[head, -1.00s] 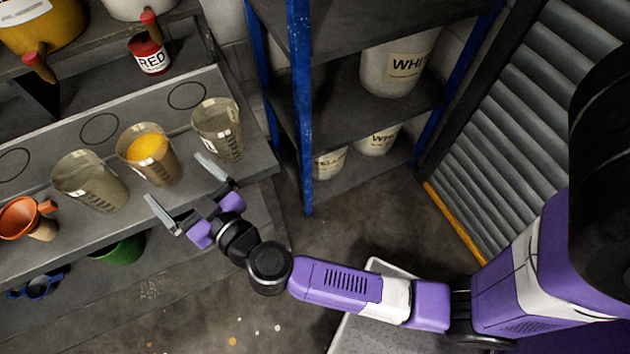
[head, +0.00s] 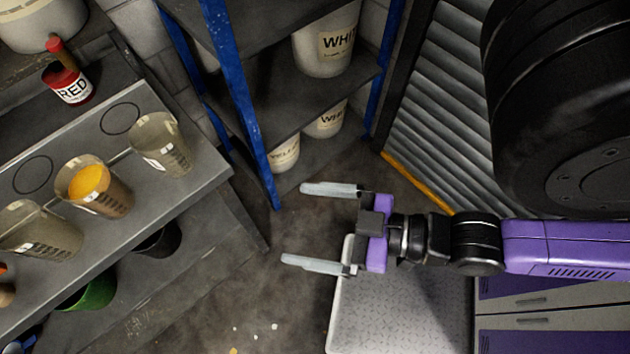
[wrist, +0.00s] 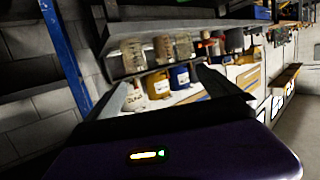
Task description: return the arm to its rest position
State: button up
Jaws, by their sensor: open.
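My gripper (head: 315,227) is open and empty in the head view. It hangs over the floor between the workbench and the shutter, its two pale fingers pointing left and wide apart. My purple and black arm reaches in from the right edge. In the wrist view the two fingers (wrist: 160,88) frame the bench in the distance, with nothing between them. The gripper is well clear of the bench and its cups.
The bench (head: 215,172) at left holds a cup of yellow paint (head: 92,187), clear cups and a red tin (head: 68,84). A blue-posted shelf (head: 237,105) with white buckets stands behind. A grey shutter (head: 440,110) is at back right.

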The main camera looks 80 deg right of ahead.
jog(key=shift+s+r, duration=0.1)
jog(key=shift+s, duration=0.45)
jog(key=shift+f+b, duration=1.15)
jog(key=shift+b, duration=0.05)
